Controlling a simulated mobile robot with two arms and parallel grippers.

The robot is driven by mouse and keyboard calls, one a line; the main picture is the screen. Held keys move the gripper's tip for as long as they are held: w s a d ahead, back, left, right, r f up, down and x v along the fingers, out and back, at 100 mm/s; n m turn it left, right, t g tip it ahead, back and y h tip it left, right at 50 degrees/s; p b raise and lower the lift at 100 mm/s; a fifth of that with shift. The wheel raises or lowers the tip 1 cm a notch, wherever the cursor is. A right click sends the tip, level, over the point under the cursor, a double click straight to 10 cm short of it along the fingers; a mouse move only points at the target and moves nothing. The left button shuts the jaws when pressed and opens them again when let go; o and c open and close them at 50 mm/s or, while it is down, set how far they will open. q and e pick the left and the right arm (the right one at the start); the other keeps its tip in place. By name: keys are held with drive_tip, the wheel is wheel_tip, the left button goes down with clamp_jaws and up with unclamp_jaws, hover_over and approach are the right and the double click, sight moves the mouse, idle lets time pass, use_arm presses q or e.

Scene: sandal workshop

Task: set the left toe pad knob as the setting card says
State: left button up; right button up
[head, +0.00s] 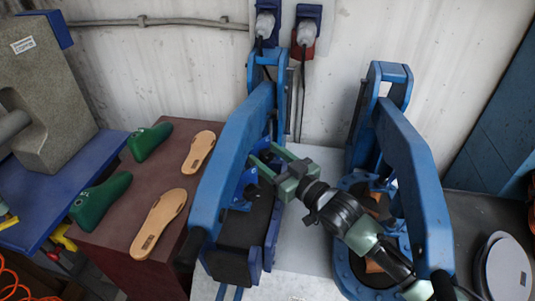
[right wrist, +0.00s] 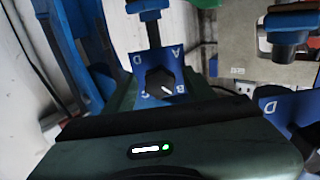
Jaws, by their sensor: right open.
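The toe pad knob (right wrist: 160,82) is black with a white pointer mark, on a blue plate (right wrist: 150,62) lettered A, B, C and D. In the right wrist view its pointer slants to the lower right, towards the B. My right gripper (head: 263,162) is open, its green fingers at the blue press (head: 232,140) on the left. In the wrist view the fingers lie on either side of the knob, with the knob between them; I cannot tell whether they touch it. I cannot make out a setting card for certain. My left gripper is not in view.
A second blue press (head: 415,170) stands to the right, under my right arm. Two tan soles (head: 158,222) and two green shoe lasts (head: 100,200) lie on the brown stand at left. Another lettered blue plate (right wrist: 285,125) shows at right in the wrist view.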

drive_tip(key=c, duration=0.9)
clamp_jaws()
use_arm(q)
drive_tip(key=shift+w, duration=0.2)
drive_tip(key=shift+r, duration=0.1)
use_arm(e)
drive_tip(key=shift+n, duration=0.3)
